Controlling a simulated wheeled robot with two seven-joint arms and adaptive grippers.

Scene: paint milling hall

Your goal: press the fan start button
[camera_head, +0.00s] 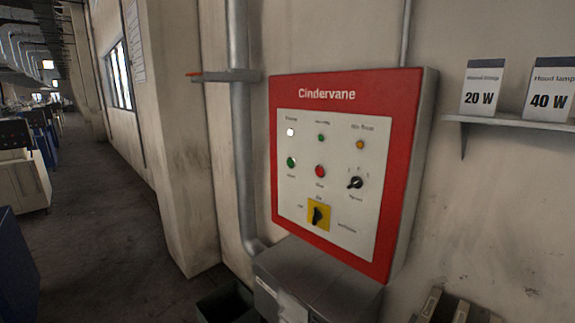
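A red-framed control panel (399,170) headed "Cindervane" hangs on the wall, with a pale inner plate. A large green button (291,162) sits at the left of its middle row; the small label under it is too blurred to read surely. A red button (320,171) is to its right, then a black selector knob (355,183). Above are a bright white lamp (290,132), a small green lamp (320,138) and an amber lamp (360,145). Below is a black rotary switch (317,215) on a yellow square. Neither of my grippers is in view.
A grey metal box (330,290) stands below the panel and a vertical pipe (240,130) runs to its left. A shelf (510,122) at right holds cards reading "20 W" (482,88) and "40 W" (549,90). The floor (100,220) at left is an open aisle.

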